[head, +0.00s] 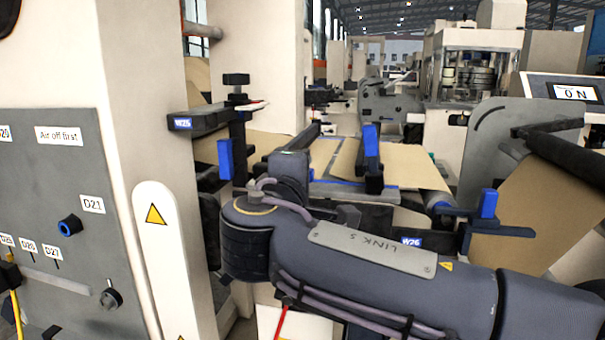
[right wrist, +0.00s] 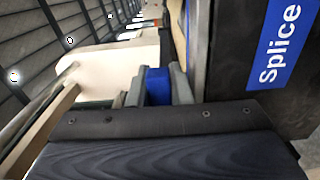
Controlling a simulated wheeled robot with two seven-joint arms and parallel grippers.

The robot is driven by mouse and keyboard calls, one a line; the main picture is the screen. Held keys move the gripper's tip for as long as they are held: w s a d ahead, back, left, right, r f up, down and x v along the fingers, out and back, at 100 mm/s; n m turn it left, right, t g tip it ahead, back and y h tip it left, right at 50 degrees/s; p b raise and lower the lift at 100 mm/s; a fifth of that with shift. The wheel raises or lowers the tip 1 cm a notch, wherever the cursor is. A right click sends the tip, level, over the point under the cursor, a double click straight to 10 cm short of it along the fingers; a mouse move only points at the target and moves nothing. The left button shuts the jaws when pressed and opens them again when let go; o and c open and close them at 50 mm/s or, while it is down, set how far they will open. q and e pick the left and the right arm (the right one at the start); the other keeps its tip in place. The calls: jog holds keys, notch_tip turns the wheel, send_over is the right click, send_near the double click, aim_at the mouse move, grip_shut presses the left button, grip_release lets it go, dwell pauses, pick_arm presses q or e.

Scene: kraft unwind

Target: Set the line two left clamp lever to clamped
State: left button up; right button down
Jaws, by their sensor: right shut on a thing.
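In the right wrist view my right gripper (right wrist: 158,88) is shut on a blue lever handle (right wrist: 157,86), with one grey finger on each side of it. In the head view my right arm reaches in from the right across the front of the unwind line, and its fingers are hidden behind its wrist. Blue handles show there at the left (head: 225,160), the middle (head: 370,140) and the right (head: 488,204) of the machine. I cannot tell from the head view which one is held. My left gripper is not in view.
A dark block with a blue "Splice" label (right wrist: 279,45) is close to the right gripper. Brown paper web (head: 405,168) runs through the machine. A grey control panel (head: 55,215) and a white post with a warning sign (head: 158,250) stand at the left.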

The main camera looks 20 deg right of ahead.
jog(key=shift+f, duration=0.15)
jog(key=c, duration=1.3)
grip_release()
jog(key=v, duration=0.7)
jog(key=shift+s+a+p, duration=0.25)
jog(key=shift+s+p, duration=0.1)
